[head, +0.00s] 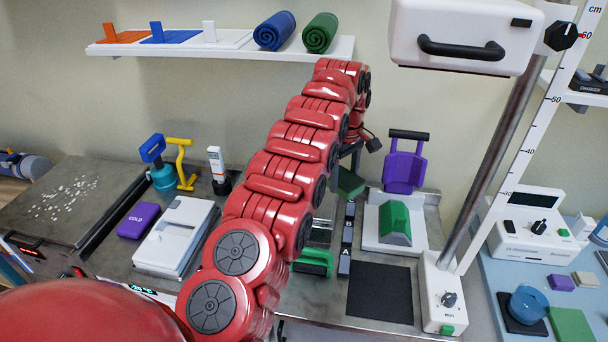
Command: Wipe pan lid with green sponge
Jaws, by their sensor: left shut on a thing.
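My left arm reaches across the middle of the head view, and its gripper (349,160) points down over the back of the steel bench. It is shut on a dark green block, which looks like the green sponge (351,183). The arm partly hides the fingers. The sponge is just left of a white tray holding a green wedge-shaped block (395,223). I cannot clearly identify the pan lid; a translucent blue round piece (528,304) lies on a dark square at the lower right. My right gripper is not in view.
A purple holder (404,168), a dark mat (382,291) and a white column base (443,295) stand on the right of the bench. A white box (176,236) and a purple cold pack (138,220) lie left. A white head unit (462,35) overhangs the upper right.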

